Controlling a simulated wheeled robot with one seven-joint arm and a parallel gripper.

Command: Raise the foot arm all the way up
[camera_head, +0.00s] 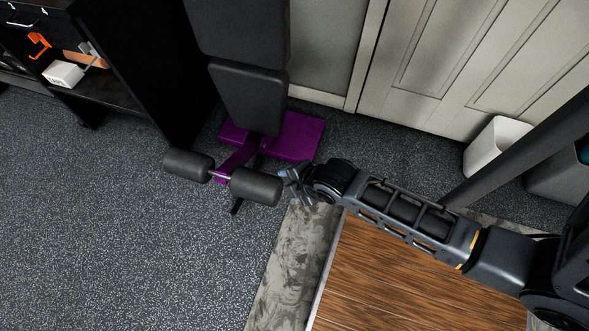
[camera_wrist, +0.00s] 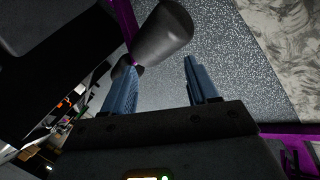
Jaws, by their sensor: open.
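The foot arm is a purple bar (camera_head: 236,159) at the front of a purple-framed bench with black pads (camera_head: 250,100). It carries two dark foam rollers, a left one (camera_head: 188,165) and a right one (camera_head: 256,186), joined by a thin metal rod. My gripper (camera_head: 284,178) is open at the right end of the right roller, very close to it; I cannot tell if it touches. In the wrist view a roller (camera_wrist: 163,32) shows just beyond the fingers of my gripper (camera_wrist: 160,82), nearer the left finger. No roller is between the fingers.
A black shelf unit (camera_head: 150,60) stands left of the bench, with a white box (camera_head: 63,74) on it. A white bin (camera_head: 494,145) stands by the door (camera_head: 470,60) at right. Speckled floor (camera_head: 120,240) is clear at front left; a wooden floor (camera_head: 420,285) lies under my arm.

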